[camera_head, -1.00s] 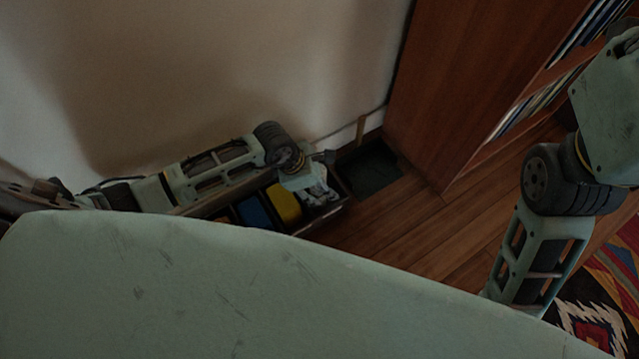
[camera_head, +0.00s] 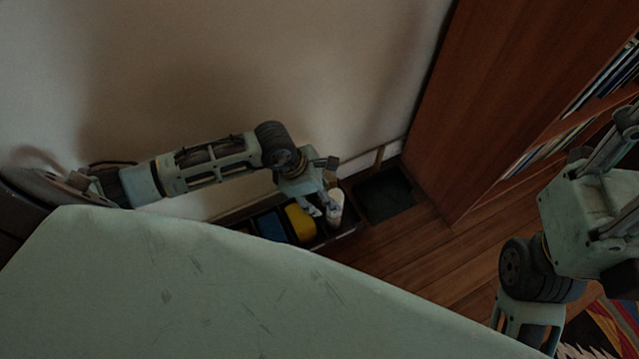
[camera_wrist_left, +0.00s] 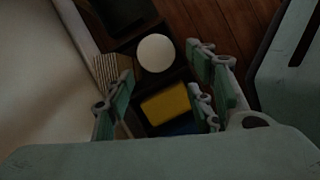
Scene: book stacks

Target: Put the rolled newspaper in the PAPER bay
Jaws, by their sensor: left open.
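The rolled newspaper looks to be the white cylinder (camera_head: 336,204) standing about upright at the right end of the dark divided bin (camera_head: 345,234). In the left wrist view its round white end (camera_wrist_left: 155,53) lies over the dark compartment beyond the yellow one. My left gripper (camera_head: 322,206) is over the bin, just left of the cylinder. In the left wrist view the left gripper (camera_wrist_left: 160,88) is open, its fingers wide apart, with nothing between the tips. No PAPER label is readable. My right gripper (camera_head: 612,150) is partly in view at the right; its jaws are unclear.
The bin also has a yellow compartment (camera_head: 300,222) and a blue one (camera_head: 271,226). A dark square (camera_head: 385,194) lies on the floor right of the bin. A wooden bookcase (camera_head: 500,100) stands to the right, a wall behind. Bare wooden floor (camera_head: 420,250) lies between.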

